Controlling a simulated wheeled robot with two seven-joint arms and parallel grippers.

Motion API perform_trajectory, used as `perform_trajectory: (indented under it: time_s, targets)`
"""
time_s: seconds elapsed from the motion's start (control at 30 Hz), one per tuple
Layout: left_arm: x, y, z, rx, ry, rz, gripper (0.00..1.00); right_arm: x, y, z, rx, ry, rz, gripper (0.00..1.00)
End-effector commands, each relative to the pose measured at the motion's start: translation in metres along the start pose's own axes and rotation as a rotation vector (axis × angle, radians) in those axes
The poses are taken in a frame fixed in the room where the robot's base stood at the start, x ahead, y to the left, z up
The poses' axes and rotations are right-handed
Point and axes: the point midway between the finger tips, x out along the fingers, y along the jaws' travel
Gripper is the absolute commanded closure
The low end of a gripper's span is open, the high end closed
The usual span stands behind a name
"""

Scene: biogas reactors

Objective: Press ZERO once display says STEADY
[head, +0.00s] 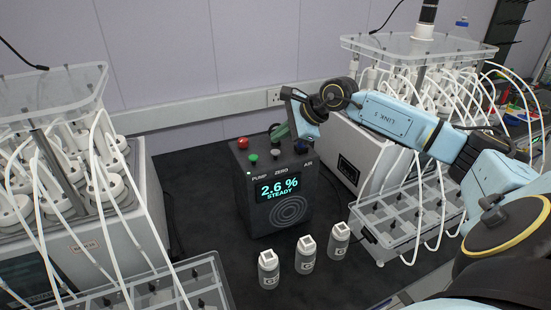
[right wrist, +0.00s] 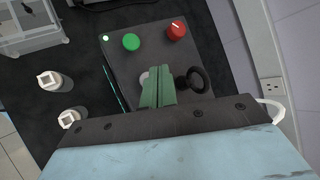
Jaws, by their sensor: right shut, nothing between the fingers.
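My right gripper (head: 281,132) is shut and empty over the box top. My left gripper is out of view.
Three white-capped bottles (head: 307,254) stand in front. Reactor racks with white tubes stand at left (head: 60,95) and right (head: 420,50). Bare dark bench lies left of the box.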

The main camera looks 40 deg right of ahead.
Motion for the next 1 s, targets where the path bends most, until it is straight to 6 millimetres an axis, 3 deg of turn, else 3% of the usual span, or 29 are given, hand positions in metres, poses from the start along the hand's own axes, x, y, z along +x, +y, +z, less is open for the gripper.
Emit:
perform_trajectory:
  time_s: [0.13, 1.0]
  targets:
    - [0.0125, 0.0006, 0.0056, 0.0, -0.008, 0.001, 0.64, 0.0095, 0.0068, -0.0071, 0.0, 0.0, -0.001, 1.0]
    - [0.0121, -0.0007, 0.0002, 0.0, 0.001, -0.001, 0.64, 0.0092, 0.0065, -0.0068, 0.0, 0.0, -0.001, 1.0]
